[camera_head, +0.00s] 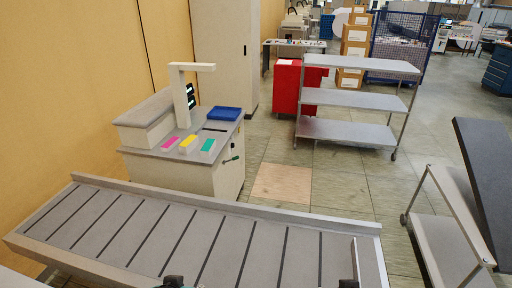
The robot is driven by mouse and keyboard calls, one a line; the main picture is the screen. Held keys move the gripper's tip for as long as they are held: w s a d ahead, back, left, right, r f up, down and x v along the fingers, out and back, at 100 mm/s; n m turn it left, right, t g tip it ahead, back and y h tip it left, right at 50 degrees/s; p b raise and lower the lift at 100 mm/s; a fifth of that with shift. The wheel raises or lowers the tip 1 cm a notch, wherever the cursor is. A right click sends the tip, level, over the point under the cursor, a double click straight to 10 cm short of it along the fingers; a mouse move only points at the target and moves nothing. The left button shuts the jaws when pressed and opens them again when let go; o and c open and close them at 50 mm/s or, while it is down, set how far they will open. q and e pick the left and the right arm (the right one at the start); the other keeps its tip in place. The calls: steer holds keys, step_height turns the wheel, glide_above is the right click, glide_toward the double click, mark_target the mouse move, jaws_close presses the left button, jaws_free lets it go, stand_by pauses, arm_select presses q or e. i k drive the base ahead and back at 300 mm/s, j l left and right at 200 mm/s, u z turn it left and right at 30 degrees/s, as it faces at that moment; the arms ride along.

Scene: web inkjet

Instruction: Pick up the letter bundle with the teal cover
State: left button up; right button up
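The letter bundle with the teal cover (208,145) lies on the grey top of a beige cabinet (170,172), at the right end of a row of bundles. Beside it lie a bundle with a yellow cover (188,142) and one with a pink cover (170,142). Only small dark parts of my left gripper (173,282) and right gripper (348,284) show at the bottom edge. Both are far from the bundles, on the near side of the conveyor. Their fingers are mostly cut off, so I cannot tell whether they are open.
A grey slatted conveyor (300,212) with raised rims lies between me and the cabinet. A post with an overhanging arm (180,95) rises behind the bundles, and a blue tray (224,113) sits behind the teal one. A shelf cart (345,132) stands right, with open floor before it.

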mark_target(209, 146)
steer(key=l+z, duration=0.95)
steer(key=i+l+z, duration=0.1)
steer(key=l+z, duration=0.35)
steer(key=i+l, duration=0.4)
steer(key=i+l+z, duration=0.1)
steer(key=i+l, duration=0.25)
steer(key=i, duration=0.15)
steer(key=i+j+u, duration=0.1)
steer(key=i+u, duration=0.6)
steer(key=i+l+u, duration=0.15)
steer(key=i+u, duration=0.2)
steer(key=i, duration=0.15)
steer(key=i+j+u, duration=0.1)
steer(key=i+u, duration=0.25)
steer(key=i, duration=0.15)
steer(key=i+u, duration=0.35)
steer(key=i, duration=0.15)
steer(key=i+l+u, duration=0.15)
steer(key=i+u, duration=0.2)
steer(key=i+l+u, duration=0.35)
steer(key=i, duration=0.25)
steer(key=i+j+u, duration=0.3)
steer(key=i+u, duration=0.15)
steer(key=i+j+u, duration=0.1)
steer(key=i+u, duration=0.3)
steer(key=i, duration=0.15)
steer(key=i+u, duration=0.45)
steer(key=i+j+z, duration=0.2)
steer(key=i+j, duration=0.7)
